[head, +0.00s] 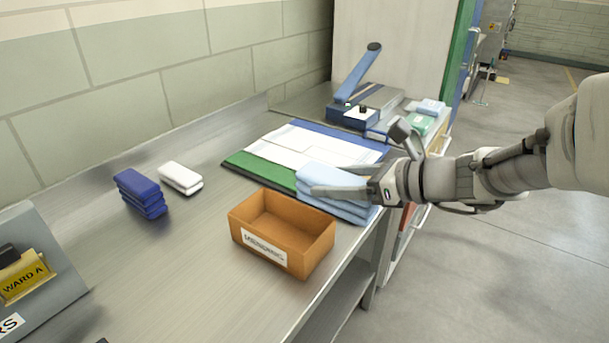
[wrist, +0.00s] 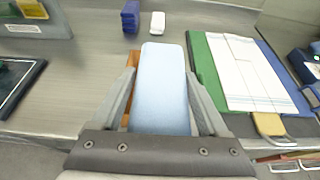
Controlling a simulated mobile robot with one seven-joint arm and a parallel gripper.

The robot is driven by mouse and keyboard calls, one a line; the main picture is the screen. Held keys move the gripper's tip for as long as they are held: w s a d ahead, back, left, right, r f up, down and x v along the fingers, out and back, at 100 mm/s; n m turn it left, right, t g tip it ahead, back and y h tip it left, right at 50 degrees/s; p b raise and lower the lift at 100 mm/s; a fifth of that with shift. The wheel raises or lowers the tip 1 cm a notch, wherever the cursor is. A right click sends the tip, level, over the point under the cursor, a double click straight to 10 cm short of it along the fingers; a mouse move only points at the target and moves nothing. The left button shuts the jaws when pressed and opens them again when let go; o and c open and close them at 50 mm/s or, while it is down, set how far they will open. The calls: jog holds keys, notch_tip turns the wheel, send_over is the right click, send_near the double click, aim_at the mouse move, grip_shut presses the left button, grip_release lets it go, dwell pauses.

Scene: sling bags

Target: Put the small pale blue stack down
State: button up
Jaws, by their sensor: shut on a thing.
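The small pale blue stack (head: 345,203) is a folded, layered bundle, held between the two fingers of my gripper (head: 328,180). In the wrist view the stack (wrist: 161,95) fills the space between the fingers (wrist: 160,75), its long side pointing away from me. In the head view it shows at the near corner of the green and blue board, just right of the orange-brown box (head: 283,229). In the wrist view part of the box (wrist: 132,62) shows behind the stack and left finger. Whether the stack touches anything below is hidden.
A dark blue stack (head: 140,194) and a white stack (head: 181,178) lie left of the box. White cloth (head: 312,148) covers the board (head: 244,165). A blue-levered device (head: 355,112) stands behind. A grey "WARD A" stand (head: 40,265) is at left. Bare steel lies between.

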jog(key=shift+w+a+f+b, duration=0.65)
jog(key=shift+a+f+b, duration=0.25)
jog(key=shift+a+f, duration=0.9)
jog(key=shift+w+a+f+b, duration=0.65)
jog(key=shift+a+f+b, duration=0.3)
jog(key=shift+a+f, duration=0.9)
jog(key=shift+w+a+f+b, duration=0.65)
jog(key=shift+a+f+b, duration=0.25)
jog(key=shift+a+f, duration=0.9)
jog(key=shift+f+b, duration=0.6)
jog(key=o, duration=1.4)
jog(key=shift+f, duration=0.15)
